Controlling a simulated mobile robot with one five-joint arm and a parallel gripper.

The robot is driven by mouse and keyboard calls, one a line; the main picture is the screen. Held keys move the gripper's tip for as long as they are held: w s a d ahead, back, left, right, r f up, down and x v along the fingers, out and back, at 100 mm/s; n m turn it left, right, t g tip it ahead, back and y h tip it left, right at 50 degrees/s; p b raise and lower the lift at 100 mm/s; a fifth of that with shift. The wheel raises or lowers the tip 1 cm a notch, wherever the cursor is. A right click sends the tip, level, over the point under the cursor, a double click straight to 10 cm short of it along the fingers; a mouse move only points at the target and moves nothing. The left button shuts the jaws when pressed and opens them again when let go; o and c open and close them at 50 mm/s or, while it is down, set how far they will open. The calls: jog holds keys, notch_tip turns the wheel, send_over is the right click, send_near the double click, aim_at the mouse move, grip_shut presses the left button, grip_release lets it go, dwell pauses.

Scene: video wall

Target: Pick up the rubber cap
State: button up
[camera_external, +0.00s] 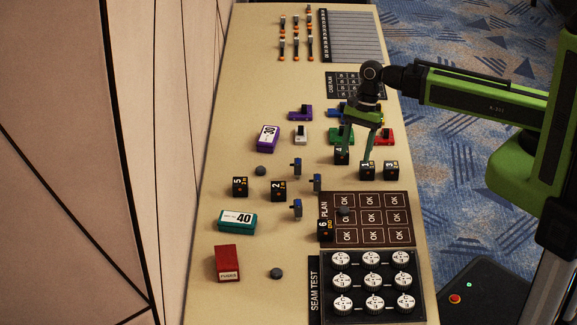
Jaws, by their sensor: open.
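Several small dark grey round pieces that look like rubber caps are in view. One cap (260,171) lies on the tan table left of the middle. Another cap (276,273) lies near the front, right of the red box. A third, similar dark cap (344,211) shows on the brown OK board, close to black block 6. My gripper (359,152) is open, pointing down, with its green fingers above the right side of the table near black blocks 4 and 1. It is behind and apart from all of the caps. I see nothing held between the fingers.
Black blocks 4 (341,158), 1 (367,171) and 6 (325,230) stand near the brown OK board (384,242). A teal box (237,220) and red box (227,263) are at left. White dials (372,281) fill the front right.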

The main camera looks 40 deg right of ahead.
jog(key=b, duration=1.1)
send_over(344, 207)
jog(key=w+d, duration=0.1)
jog(key=d, duration=0.2)
notch_tip(344, 207, down, 11)
jog(key=shift+a+f, duration=0.3)
jog(key=shift+f, duration=0.1)
jog(key=shift+r, duration=0.1)
jog(key=b+x, duration=0.5)
jog(key=shift+s+a, duration=0.1)
jog(key=shift+s, duration=0.1)
grip_shut()
